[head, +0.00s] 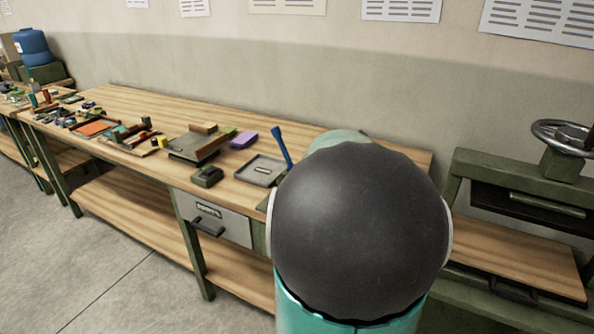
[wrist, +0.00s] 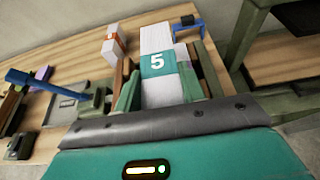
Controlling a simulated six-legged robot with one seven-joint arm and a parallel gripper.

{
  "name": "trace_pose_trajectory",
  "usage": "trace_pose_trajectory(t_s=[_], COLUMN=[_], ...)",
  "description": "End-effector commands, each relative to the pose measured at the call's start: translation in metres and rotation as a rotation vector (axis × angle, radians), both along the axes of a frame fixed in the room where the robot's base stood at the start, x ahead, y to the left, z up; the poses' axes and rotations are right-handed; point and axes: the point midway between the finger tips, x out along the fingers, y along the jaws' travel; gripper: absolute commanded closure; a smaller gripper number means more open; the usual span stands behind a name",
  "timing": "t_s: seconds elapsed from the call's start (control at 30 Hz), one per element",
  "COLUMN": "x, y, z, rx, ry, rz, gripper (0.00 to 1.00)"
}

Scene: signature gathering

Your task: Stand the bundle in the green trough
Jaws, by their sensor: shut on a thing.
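A white paper bundle (wrist: 157,40) with a teal band marked 5 shows in the wrist view. My gripper (wrist: 159,72) is shut on it, with a green finger against each side. The bundle's lower end is hidden behind my gripper's dark front edge. In the head view my dark round arm joint hides my gripper and the bundle.
A white bundle with an orange band (wrist: 113,42) stands farther back, and a blue clamp-like piece (wrist: 187,22) lies at the bench edge. A grey tray (head: 260,170) and blue handle (head: 282,147) are left of my arm. A green press (head: 515,195) stands at right.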

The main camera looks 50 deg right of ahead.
Motion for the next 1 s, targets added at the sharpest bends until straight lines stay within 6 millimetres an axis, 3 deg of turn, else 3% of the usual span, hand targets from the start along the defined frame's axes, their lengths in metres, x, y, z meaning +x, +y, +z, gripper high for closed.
trace_pose_trajectory(t_s=[0.1, 0.4, 0.67, 0.83, 1.0], x=[0.013, 0.033, 0.039, 0.039, 0.039], y=[-0.019, -0.048, -0.059, -0.058, -0.057], z=[-0.011, -0.055, -0.071, -0.096, -0.099], rx=[0.001, 0.0, 0.0, 0.001, -0.003], ry=[0.0, 0.0, -0.001, 0.001, -0.002], rz=[0.001, 0.001, 0.001, -0.001, 0.001], gripper=[0.94, 0.94, 0.94, 0.94, 0.94])
